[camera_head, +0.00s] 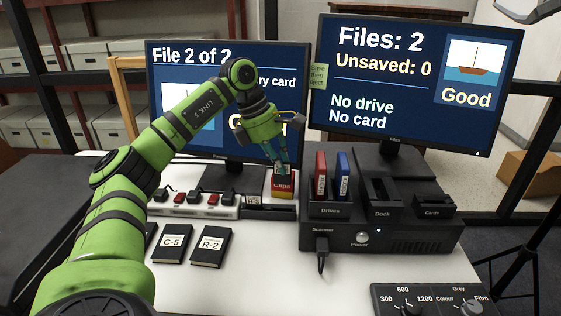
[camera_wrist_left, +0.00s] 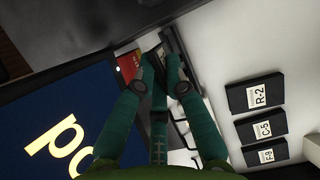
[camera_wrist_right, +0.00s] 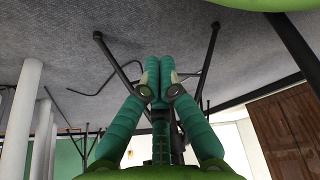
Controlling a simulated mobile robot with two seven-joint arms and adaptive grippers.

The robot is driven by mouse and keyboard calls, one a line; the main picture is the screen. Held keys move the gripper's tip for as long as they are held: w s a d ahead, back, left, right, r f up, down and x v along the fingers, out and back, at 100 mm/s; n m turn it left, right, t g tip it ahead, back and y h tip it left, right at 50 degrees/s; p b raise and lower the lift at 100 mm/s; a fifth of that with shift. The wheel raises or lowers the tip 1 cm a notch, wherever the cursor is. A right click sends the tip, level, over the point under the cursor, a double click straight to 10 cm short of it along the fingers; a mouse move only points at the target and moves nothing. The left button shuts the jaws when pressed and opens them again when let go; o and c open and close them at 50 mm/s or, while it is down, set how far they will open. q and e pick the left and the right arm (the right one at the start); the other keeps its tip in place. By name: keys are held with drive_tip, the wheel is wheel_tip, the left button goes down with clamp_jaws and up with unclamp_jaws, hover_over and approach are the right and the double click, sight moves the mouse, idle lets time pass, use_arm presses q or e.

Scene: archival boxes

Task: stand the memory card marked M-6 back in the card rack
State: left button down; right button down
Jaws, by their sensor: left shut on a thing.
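The red box also shows beside the fingertips in the left wrist view (camera_wrist_left: 127,66). I cannot make out a card marked M-6. My right gripper (camera_wrist_right: 160,62) is shut and empty, over the grey floor.
A red drive (camera_head: 320,175) and a blue drive (camera_head: 343,175) stand in the Drives slots, left of the dock (camera_head: 381,190). Black cases C-5 (camera_head: 172,244) and R-2 (camera_head: 210,246) lie on the white table. A switched power strip (camera_head: 194,203) lies behind them. The front middle is clear.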

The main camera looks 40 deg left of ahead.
sight(280, 175)
use_arm(q)
drive_tip(key=shift+f+b, duration=0.55)
drive_tip(key=shift+f, duration=0.1)
drive_tip(key=shift+f+b, duration=0.95)
drive_tip(key=shift+b, duration=0.05)
drive_tip(key=shift+f+b, duration=0.45)
drive_tip(key=shift+f, duration=0.05)
drive_tip(key=shift+f+b, duration=0.8)
drive_tip(key=shift+f, duration=0.85)
use_arm(e)
drive_tip(key=shift+w+a+r+g, duration=0.35)
drive_tip(key=shift+w+a+r, duration=0.05)
drive_tip(key=shift+w, duration=0.25)
drive_tip(key=shift+w+a+r+g, duration=0.35)
drive_tip(key=shift+w, duration=0.3)
use_arm(q)
drive_tip(key=shift+f+b, duration=0.65)
drive_tip(key=shift+f, duration=0.4)
use_arm(e)
drive_tip(key=shift+f, duration=0.6)
use_arm(q)
drive_tip(key=c, duration=1.2)
unclamp_jaws()
